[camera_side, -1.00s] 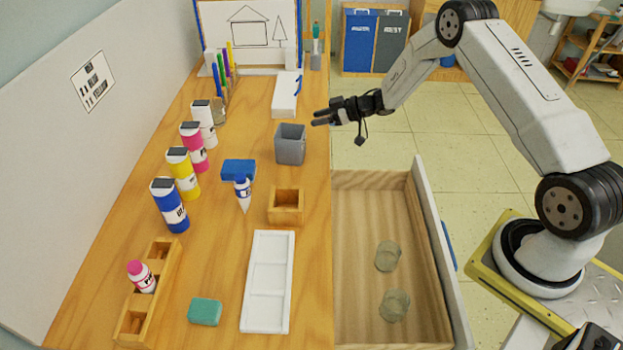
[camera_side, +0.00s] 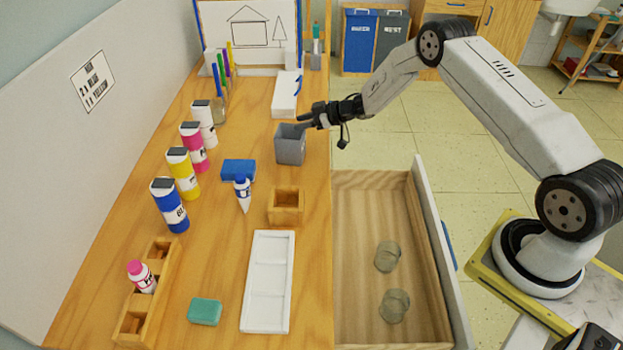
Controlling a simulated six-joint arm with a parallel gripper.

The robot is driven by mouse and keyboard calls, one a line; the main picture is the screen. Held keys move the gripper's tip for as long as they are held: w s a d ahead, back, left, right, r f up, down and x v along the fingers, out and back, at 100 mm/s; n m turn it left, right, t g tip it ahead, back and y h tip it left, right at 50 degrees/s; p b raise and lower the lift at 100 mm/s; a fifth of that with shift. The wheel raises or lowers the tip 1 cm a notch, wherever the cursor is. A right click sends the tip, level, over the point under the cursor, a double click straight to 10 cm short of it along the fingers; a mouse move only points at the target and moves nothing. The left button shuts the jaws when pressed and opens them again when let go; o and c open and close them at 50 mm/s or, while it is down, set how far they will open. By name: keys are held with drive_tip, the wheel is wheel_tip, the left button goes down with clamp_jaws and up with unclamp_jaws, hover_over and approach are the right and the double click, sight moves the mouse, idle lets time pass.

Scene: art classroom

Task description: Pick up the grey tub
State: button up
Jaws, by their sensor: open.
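The grey tub (camera_side: 290,150) stands upright on the wooden table near its right edge, open at the top. My gripper (camera_side: 303,122) is open, with its fingertips at the tub's upper right rim, overlapping it in this view. I cannot tell whether the fingers touch the tub or are around its wall. The far right corner of the rim is partly hidden by the fingers.
A white box (camera_side: 285,97) lies behind the tub. A blue block (camera_side: 238,170) and a small wooden box (camera_side: 286,206) are in front. Paint bottles (camera_side: 183,174) line the left. An open drawer (camera_side: 374,200) with two glass jars juts out at right.

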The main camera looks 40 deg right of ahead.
drive_tip(key=shift+x, duration=1.2)
clamp_jaws()
idle(0.9)
